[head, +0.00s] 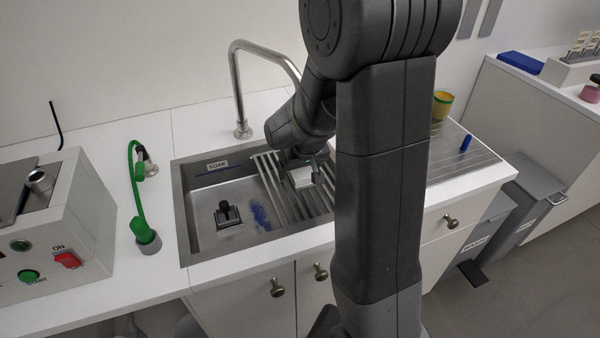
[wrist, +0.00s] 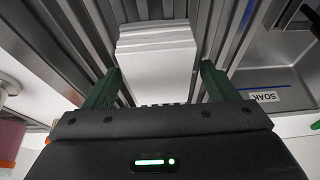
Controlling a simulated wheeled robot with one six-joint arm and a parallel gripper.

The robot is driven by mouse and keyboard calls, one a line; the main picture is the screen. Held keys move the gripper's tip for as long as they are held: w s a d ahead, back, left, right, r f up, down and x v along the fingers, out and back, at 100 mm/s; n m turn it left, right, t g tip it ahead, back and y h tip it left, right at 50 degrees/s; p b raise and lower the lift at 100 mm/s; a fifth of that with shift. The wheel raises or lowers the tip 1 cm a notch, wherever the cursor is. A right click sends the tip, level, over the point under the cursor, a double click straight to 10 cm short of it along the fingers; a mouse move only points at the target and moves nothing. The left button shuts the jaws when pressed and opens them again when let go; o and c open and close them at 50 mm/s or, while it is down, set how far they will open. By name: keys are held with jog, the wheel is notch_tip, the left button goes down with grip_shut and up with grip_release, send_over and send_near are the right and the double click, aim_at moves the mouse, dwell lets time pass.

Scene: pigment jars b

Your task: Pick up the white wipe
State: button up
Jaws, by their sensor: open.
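The white wipe (wrist: 157,62) looks like a folded white stack in the wrist view. It lies on the metal slatted rack over the sink, and part of it shows in the head view (head: 301,178). My gripper (wrist: 160,88) is open, with one green finger on either side of the wipe's near part. I cannot tell whether the fingers touch it. In the head view my arm hides much of the gripper and the area right of the wipe.
The slatted rack (head: 268,178) covers the right part of the sink (head: 183,215). A black-handled item (head: 227,214) and a blue stain (head: 262,216) are on the sink floor. The tap (head: 236,85) rises behind. A yellow cup (head: 441,105) and blue item (head: 466,142) stand at right.

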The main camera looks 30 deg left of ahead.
jog(key=shift+f, duration=0.2)
jog(key=c, duration=1.1)
jog(key=shift+r, duration=0.1)
